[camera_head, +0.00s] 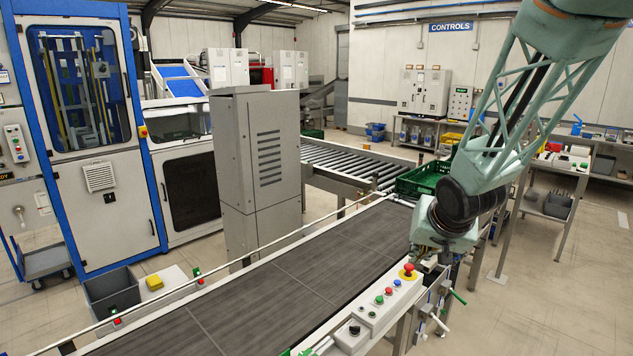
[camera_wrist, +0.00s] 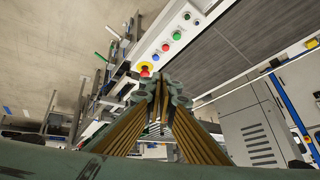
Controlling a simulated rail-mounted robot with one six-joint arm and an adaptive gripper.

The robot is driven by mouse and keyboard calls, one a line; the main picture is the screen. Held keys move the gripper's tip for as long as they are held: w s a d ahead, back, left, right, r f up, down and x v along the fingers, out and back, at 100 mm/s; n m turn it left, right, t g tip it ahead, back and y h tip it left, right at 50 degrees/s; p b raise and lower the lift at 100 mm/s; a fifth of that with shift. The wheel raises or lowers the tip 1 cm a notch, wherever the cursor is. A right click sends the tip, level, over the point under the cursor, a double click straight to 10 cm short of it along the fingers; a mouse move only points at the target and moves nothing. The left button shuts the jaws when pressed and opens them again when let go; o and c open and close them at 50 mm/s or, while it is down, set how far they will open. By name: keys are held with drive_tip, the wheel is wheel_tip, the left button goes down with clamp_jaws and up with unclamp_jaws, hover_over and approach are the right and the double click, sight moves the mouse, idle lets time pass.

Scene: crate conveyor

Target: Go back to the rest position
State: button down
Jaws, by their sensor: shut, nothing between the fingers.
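My gripper (camera_head: 430,262) hangs at the end of my arm on the right side of the head view, close above the control panel's far end. In the wrist view my gripper (camera_wrist: 163,88) shows its fingers together, with nothing visible between them. The control panel (camera_head: 372,312) carries a red stop button (camera_head: 407,271) on a yellow base, plus red, green, blue and black controls. In the wrist view the red stop button (camera_wrist: 145,69) appears just left of the fingertips. I cannot tell the exact gap to it.
The dark conveyor belt (camera_head: 290,265) is empty beside the panel. A green crate (camera_head: 422,181) stands at its far end, partly behind my arm. A grey cabinet (camera_head: 257,165) stands behind the belt. Open floor (camera_head: 540,270) lies to the right.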

drive_tip(key=s+r+g+h+b, duration=0.1)
drive_tip(key=s+r, duration=0.2)
drive_tip(key=s, duration=0.2)
drive_tip(key=s+r+b, duration=0.1)
drive_tip(key=s+r, duration=0.2)
drive_tip(key=s, duration=0.3)
drive_tip(key=s+a+r+n+g+b, duration=0.1)
drive_tip(key=s+a+b, duration=0.1)
drive_tip(key=s, duration=1.5)
drive_tip(key=s+a+r+n+g+y+b, duration=0.1)
drive_tip(key=s+a+n+b, duration=0.1)
drive_tip(key=s, duration=1.6)
drive_tip(key=shift+s+a+r+g+b, duration=0.2)
drive_tip(key=shift+s+a+g+b, duration=0.1)
drive_tip(key=shift+a, duration=0.6)
